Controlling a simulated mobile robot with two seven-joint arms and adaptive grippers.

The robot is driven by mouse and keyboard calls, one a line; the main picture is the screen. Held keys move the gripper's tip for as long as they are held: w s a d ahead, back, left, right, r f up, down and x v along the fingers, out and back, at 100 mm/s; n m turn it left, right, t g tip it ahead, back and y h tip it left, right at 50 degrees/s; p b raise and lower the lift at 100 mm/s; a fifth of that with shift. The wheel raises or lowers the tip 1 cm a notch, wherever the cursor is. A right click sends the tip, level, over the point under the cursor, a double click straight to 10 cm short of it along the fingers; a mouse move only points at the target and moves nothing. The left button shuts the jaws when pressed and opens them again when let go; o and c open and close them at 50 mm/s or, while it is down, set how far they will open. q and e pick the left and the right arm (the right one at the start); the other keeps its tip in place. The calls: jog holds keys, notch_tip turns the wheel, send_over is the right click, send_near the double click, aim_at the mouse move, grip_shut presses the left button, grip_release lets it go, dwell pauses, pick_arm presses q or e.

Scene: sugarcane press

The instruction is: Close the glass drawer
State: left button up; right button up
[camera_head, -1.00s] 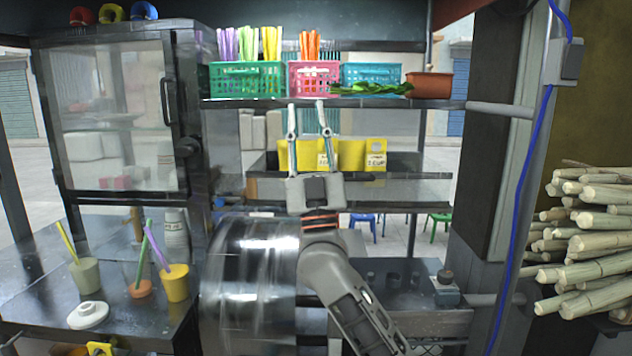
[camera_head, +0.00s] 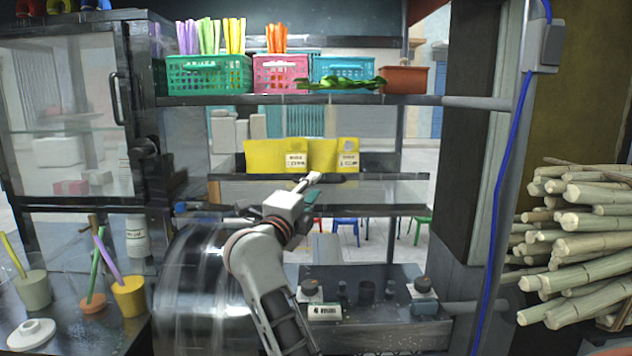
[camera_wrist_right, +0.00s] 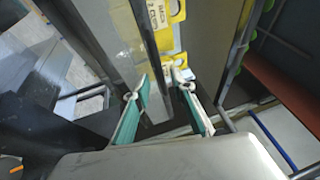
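A clear glass-fronted drawer (camera_head: 365,193) spans the middle of the stall, below the yellow labelled containers (camera_head: 262,156). A dark rail with a thicker dark piece (camera_head: 335,178) runs along its top. How far the drawer stands out is unclear. My left gripper is not in view.
A metal drum (camera_head: 195,300) stands below left of my right arm. A glass cabinet (camera_head: 70,120) is at the left. Above is a shelf (camera_head: 300,99) with coloured baskets. Cups (camera_head: 130,298) stand lower left; sugarcane stalks (camera_head: 580,245) are piled at the right.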

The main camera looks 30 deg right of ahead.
jog(key=x, duration=0.3)
jog(key=shift+w+d, duration=0.1)
jog(key=shift+d, duration=0.1)
jog(key=shift+w+d+r, duration=0.1)
jog(key=shift+w+d, duration=0.1)
jog(key=shift+d, duration=0.05)
grip_shut()
jog(key=shift+w+r+p, duration=0.1)
jog(key=shift+r+p, duration=0.05)
jog(key=shift+p, duration=0.3)
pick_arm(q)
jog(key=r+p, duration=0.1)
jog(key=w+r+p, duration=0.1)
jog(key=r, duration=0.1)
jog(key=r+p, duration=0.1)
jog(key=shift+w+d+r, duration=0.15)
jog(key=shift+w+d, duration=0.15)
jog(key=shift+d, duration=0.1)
pick_arm(e)
jog(key=shift+w+d, duration=0.7)
jog(key=shift+w, duration=0.3)
